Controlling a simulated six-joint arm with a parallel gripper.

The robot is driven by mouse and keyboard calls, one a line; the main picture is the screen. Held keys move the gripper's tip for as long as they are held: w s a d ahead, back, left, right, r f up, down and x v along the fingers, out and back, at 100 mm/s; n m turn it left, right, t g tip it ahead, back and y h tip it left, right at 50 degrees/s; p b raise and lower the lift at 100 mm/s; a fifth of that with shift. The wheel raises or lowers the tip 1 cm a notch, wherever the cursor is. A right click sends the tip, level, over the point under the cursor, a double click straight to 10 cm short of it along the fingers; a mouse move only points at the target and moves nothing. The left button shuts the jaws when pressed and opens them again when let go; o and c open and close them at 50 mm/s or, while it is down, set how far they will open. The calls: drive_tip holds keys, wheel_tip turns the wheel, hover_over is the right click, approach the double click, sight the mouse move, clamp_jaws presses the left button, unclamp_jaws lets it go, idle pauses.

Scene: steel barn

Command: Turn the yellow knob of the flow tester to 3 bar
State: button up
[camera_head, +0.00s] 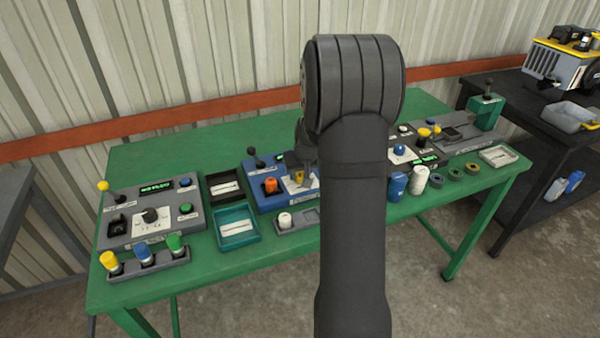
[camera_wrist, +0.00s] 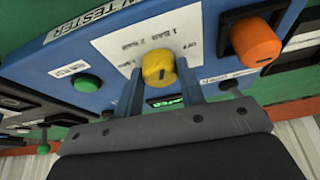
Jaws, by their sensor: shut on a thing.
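The flow tester is a blue box (camera_head: 265,203) on the green table, partly hidden behind my arm in the head view. Its yellow knob (camera_wrist: 158,66) sits on a white scale plate (camera_wrist: 125,45) with printed marks, OFF and 1 BAR among them; the rest are blurred or covered. A short dark mark shows on the knob, but I cannot tell which setting it points to. My gripper (camera_wrist: 161,76) has its two blue-grey fingers on either side of the knob, shut on it. In the head view, the gripper (camera_head: 302,160) reaches down to the yellow knob (camera_head: 299,177).
An orange knob (camera_wrist: 256,42) and a green button (camera_wrist: 88,84) flank the yellow knob on the tester. A dark lever (camera_head: 255,158) rises behind. A grey control box (camera_head: 130,230) stands left, a teal tray (camera_head: 250,238) nearer, and several spools and bottles right.

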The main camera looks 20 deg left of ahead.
drive_tip(key=n, duration=0.2)
drive_tip(key=n+g+y, duration=0.1)
drive_tip(key=n, duration=0.2)
drive_tip(key=shift+w+d+g, duration=0.15)
drive_tip(key=shift+w+g, duration=0.05)
drive_tip(key=shift+g, duration=0.1)
drive_tip(key=n+g, duration=0.1)
drive_tip(key=n, duration=0.4)
drive_tip(key=shift+w+g+y, duration=0.15)
drive_tip(key=shift+g+y, duration=0.15)
drive_tip(key=shift+g, duration=0.1)
drive_tip(key=n+g, duration=0.1)
drive_tip(key=n, duration=0.3)
drive_tip(key=shift+w+n+g, duration=0.15)
drive_tip(key=shift+n+g, duration=0.15)
drive_tip(key=shift+g, duration=0.1)
drive_tip(key=n, duration=0.2)
drive_tip(key=n+g+h, duration=0.1)
drive_tip(key=n, duration=0.1)
drive_tip(key=shift+w+n+h, duration=0.1)
drive_tip(key=shift+n+h, duration=0.2)
drive_tip(key=shift+n, duration=0.1)
drive_tip(key=shift+g, duration=0.3)
drive_tip(key=o, duration=1)
drive_tip(key=v, duration=1.7)
drive_tip(key=shift+w+r, duration=0.1)
drive_tip(key=shift+r, duration=0.1)
